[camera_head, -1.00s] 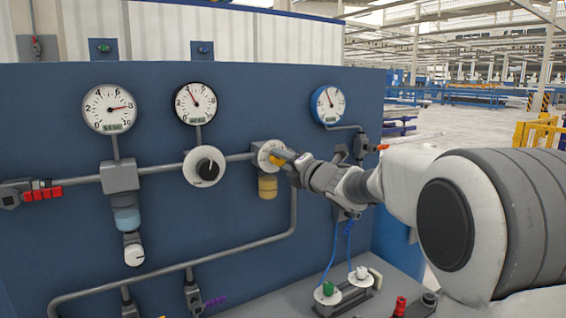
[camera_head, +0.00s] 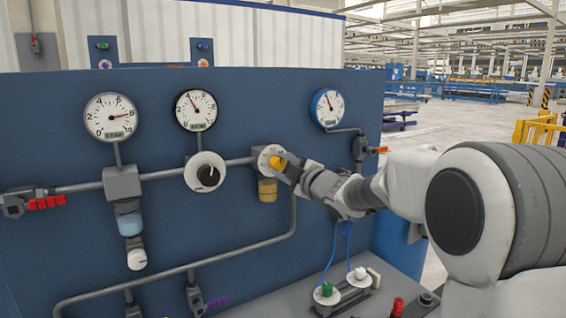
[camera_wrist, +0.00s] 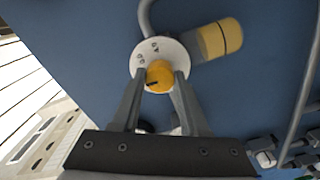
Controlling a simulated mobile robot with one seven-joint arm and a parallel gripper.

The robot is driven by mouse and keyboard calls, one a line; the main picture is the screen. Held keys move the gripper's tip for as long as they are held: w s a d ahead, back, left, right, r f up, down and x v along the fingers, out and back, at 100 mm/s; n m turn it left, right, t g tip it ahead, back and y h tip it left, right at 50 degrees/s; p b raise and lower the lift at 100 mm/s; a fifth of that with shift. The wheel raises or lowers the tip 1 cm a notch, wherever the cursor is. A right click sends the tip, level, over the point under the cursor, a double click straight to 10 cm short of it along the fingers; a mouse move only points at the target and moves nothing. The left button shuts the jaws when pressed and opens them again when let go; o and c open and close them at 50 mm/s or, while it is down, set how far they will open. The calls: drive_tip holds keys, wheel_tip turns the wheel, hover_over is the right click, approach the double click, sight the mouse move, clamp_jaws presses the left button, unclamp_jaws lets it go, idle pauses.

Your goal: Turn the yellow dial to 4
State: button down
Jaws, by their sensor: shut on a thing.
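The yellow dial (camera_head: 279,163) is on a round white plate (camera_head: 267,152) on the blue panel. In the wrist view the yellow dial (camera_wrist: 159,76) has a dark pointer mark, and the white plate (camera_wrist: 146,52) behind it carries small markings too blurred to read. My gripper (camera_head: 286,170) reaches the dial from the right. In the wrist view the fingers of my gripper (camera_wrist: 160,82) are on both sides of the dial and shut on it.
Left of the dial are a black-and-white knob (camera_head: 206,174) and pipes. Gauges (camera_head: 196,110) are above, and a yellow cylinder (camera_head: 267,190) hangs just below the dial. A bench with a green button (camera_head: 327,289) is below my arm.

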drive_tip(key=m+p, duration=0.2)
drive_tip(key=m, duration=0.3)
drive_tip(key=shift+m, duration=0.3)
drive_tip(key=m+p, duration=0.2)
drive_tip(key=m, duration=0.2)
drive_tip(key=shift+p, duration=0.4)
drive_tip(key=m+p, duration=0.2)
drive_tip(key=m, duration=0.3)
drive_tip(key=shift+m+p, duration=1.35)
drive_tip(key=shift+m, duration=1.05)
drive_tip(key=shift+f, duration=0.1)
drive_tip(key=shift+c, duration=2.2)
unclamp_jaws()
drive_tip(key=shift+s, duration=0.1)
